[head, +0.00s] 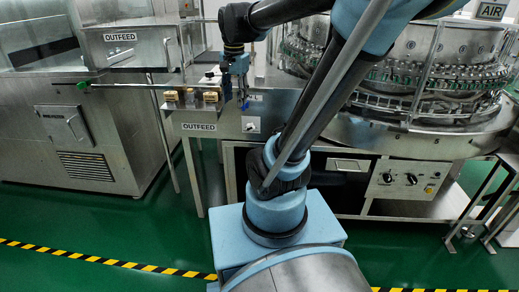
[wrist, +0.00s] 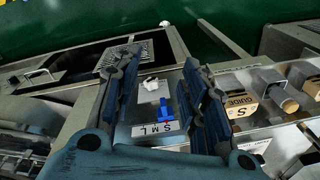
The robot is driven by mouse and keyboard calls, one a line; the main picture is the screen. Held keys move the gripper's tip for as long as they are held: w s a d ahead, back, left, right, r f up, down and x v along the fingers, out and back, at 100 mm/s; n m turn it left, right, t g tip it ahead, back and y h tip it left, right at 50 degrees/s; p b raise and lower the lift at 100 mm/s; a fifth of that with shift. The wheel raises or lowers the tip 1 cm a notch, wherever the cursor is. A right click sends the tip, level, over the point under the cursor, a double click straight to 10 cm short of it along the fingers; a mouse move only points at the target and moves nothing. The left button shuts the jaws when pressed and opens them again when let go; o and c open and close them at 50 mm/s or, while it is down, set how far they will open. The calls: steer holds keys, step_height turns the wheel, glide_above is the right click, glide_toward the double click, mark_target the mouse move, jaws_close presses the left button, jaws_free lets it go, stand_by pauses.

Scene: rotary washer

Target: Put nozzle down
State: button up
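My gripper (wrist: 160,66) is open, its two dark blue padded fingers wide apart, and nothing is clamped between them. In the wrist view a small blue piece (wrist: 164,112) shows in the gap between the fingers, over a plate marked S M L (wrist: 155,128). A small white piece (wrist: 150,84) lies just beyond it. I cannot tell for sure which of these is the nozzle. In the head view my gripper (head: 240,84) points down over the small outfeed table (head: 235,122), partly hiding what is below it.
Guide blocks (wrist: 241,103) marked S sit right of the fingers in the wrist view. In the head view yellowish blocks (head: 190,98) and a long rod with a green tip (head: 130,86) are left of my gripper. The round washer (head: 430,100) stands at right.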

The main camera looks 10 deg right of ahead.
steer(key=s+d+f+n, duration=0.2)
steer(key=s+f+n, duration=0.2)
steer(key=s+f, duration=0.2)
steer(key=s+d+f+n+t, duration=0.1)
steer(key=s+d+f+n, duration=0.2)
steer(key=s+f, duration=0.4)
steer(key=shift+s+d+f+n, duration=0.35)
steer(key=shift+f+n, duration=0.35)
steer(key=shift+n, duration=0.2)
